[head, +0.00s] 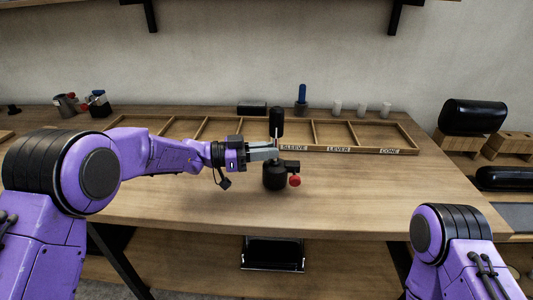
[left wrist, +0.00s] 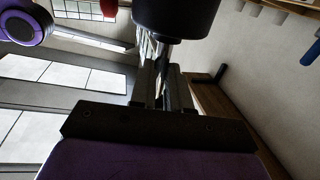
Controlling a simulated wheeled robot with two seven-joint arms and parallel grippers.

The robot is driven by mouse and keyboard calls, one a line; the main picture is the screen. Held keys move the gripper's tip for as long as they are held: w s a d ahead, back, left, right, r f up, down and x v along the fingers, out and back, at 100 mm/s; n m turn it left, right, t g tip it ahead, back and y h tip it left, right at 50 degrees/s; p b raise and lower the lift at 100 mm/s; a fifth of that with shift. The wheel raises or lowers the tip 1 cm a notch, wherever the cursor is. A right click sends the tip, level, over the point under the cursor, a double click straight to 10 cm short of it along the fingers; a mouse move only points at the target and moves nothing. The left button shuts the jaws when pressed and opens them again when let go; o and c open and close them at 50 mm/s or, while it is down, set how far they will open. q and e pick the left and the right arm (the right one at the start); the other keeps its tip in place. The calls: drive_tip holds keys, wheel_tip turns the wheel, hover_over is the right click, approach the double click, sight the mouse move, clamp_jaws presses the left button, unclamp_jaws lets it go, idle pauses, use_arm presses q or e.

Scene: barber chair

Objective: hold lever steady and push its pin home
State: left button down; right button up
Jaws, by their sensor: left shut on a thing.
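The lever (head: 276,122) stands upright on the workbench, with a black grip on a thin metal rod above a round black base (head: 274,178). A red ball knob (head: 294,181) sticks out at the right of the base; I cannot tell how deep its pin sits. My left gripper (head: 274,153) comes in from the left and is shut on the lever's rod, below the grip. In the left wrist view the metal rod (left wrist: 164,54) runs between the fingers, under a large black cylinder (left wrist: 176,14). My right gripper is out of view.
A blue-handled tool (head: 302,96) and white cups (head: 362,109) stand at the back. Black padded rolls (head: 473,117) lie at right. The bench front is clear.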

use_arm(q)
drive_tip(key=shift+w+f, duration=0.2)
drive_tip(key=shift+w, duration=0.2)
drive_tip(key=shift+s+f+b, duration=0.1)
drive_tip(key=shift+f+b, duration=0.25)
drive_tip(key=shift+f, duration=0.3)
idle(0.4)
